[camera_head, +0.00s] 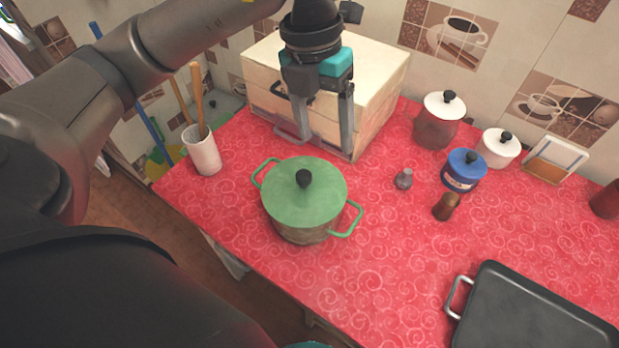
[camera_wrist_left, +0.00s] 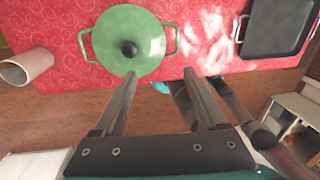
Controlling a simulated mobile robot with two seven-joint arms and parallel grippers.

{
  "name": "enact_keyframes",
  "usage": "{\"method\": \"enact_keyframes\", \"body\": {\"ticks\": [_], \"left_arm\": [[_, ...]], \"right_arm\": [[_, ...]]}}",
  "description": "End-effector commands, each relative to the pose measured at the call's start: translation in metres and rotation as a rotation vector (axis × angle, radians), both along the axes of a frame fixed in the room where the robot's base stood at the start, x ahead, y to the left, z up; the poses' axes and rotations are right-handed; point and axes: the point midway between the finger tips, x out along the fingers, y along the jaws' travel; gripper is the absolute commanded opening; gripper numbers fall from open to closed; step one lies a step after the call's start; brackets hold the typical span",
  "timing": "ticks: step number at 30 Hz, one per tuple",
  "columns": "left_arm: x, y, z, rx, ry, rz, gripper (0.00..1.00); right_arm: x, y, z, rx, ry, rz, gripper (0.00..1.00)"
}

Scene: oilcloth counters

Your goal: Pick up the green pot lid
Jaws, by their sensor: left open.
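The green pot lid (camera_head: 304,189) with a black knob sits on a green pot (camera_head: 303,236) with two side handles, on the red counter. In the left wrist view the lid (camera_wrist_left: 128,30) is at the top left, its knob beyond the left fingertip. My left gripper (camera_head: 325,145) points down, open and empty, above and behind the pot in the head view. Its fingers also show in the left wrist view (camera_wrist_left: 160,75), spread apart and not touching the lid.
A wooden box (camera_head: 378,80) stands behind the gripper. A utensil cup (camera_head: 203,152) is left of the pot. A black tray (camera_head: 530,315) lies at the front right. Counter between pot and tray is clear.

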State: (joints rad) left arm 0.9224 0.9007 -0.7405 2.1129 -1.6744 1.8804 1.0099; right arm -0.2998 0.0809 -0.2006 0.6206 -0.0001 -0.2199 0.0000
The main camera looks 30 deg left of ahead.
Motion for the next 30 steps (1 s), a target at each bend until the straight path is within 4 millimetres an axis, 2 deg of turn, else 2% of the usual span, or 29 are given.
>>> {"method": "enact_keyframes", "body": {"ticks": [1,3,6,8,18,21,30], "left_arm": [[0.002,0.014,0.003,0.057,-0.004,0.027,0.74],[0.004,0.028,0.006,0.114,-0.007,0.055,0.74],[0.004,0.038,0.004,0.156,-0.005,0.076,0.74],[0.004,0.04,-0.004,0.164,-0.003,0.079,0.74],[0.003,0.04,-0.073,0.162,-0.002,0.077,0.74],[0.003,0.039,-0.086,0.161,-0.002,0.077,0.74],[0.002,0.04,-0.104,0.16,-0.004,0.076,0.74]], "right_arm": [[0.0,0.0,0.0,0.0,0.0,0.0,0.42],[0.0,0.0,0.0,0.0,0.0,0.0,0.42],[0.0,0.0,-0.001,0.001,0.0,0.001,0.42],[0.0,0.0,-0.003,0.001,0.0,0.001,0.42],[0.0,0.0,-0.017,0.001,0.0,0.0,0.42],[0.0,0.001,-0.019,0.001,0.001,0.0,0.42],[0.0,0.0,-0.023,0.001,0.001,-0.001,0.42]]}}
